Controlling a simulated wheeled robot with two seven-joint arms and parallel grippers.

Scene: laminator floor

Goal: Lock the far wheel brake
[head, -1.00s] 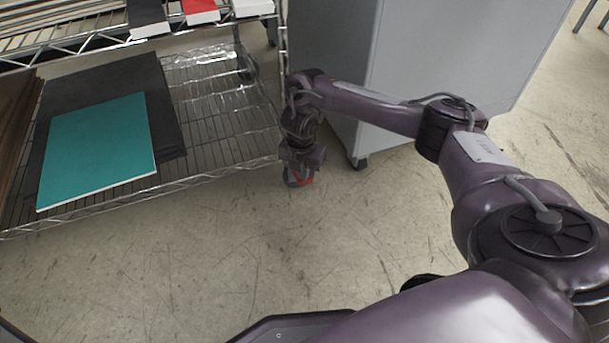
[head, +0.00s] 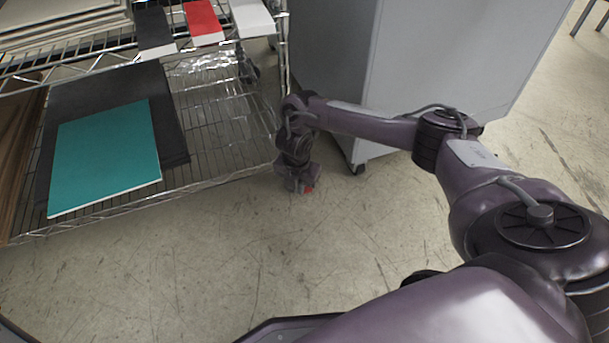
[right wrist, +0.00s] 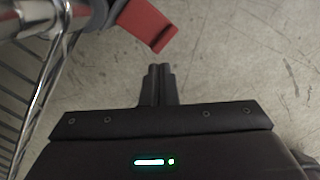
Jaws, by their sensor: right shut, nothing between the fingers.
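A red brake lever (right wrist: 148,24) sticks out from a dark caster (right wrist: 97,14) at the foot of a chrome rack post (right wrist: 57,50) in the right wrist view. My right gripper (right wrist: 159,70) is shut and empty. Its fingertips are just below the lever's free end in that picture, with a small gap of floor seen between them. In the head view my right gripper (head: 297,187) hangs low by the rack's front right corner. It hides most of the caster, and only a bit of the red lever (head: 309,189) shows. My left gripper is not in view.
The wire rack (head: 225,178) holds a teal sheet (head: 105,155) on a black board (head: 172,125). A grey cabinet (head: 400,60) on casters (head: 357,168) stands close to the right of my forearm. The floor (head: 200,270) in front is clear.

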